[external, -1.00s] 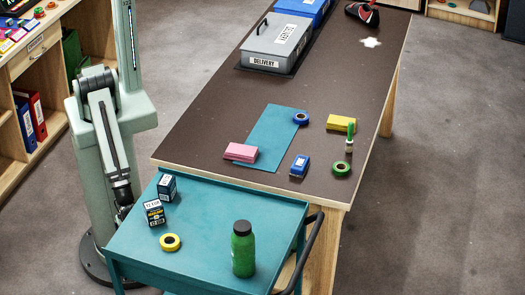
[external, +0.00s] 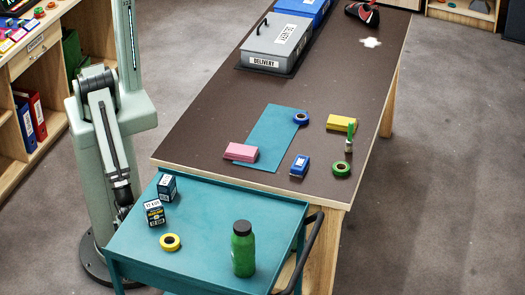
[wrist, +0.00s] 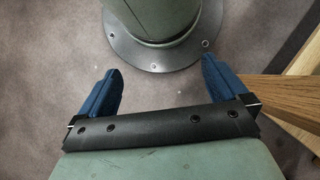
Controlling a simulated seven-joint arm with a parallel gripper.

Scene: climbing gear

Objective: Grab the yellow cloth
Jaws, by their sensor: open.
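The yellow cloth (external: 341,123) appears as a flat, folded block on the right part of the dark table in the external view. It lies beyond the green-topped marker and away from my arm. My gripper (wrist: 160,68) is open and empty in the wrist view, its two blue fingers wide apart, over the grey floor near my base. In the external view my arm hangs down at the left, and the gripper end is hidden behind the teal cart. The cloth does not show in the wrist view.
A pink block (external: 241,152) lies on the teal mat (external: 271,128). Blue tape (external: 301,118), a blue item (external: 300,165), green tape (external: 342,168) and a green-topped marker (external: 349,138) lie near the cloth. The teal cart (external: 205,222), with a green bottle (external: 243,249), stands before the table.

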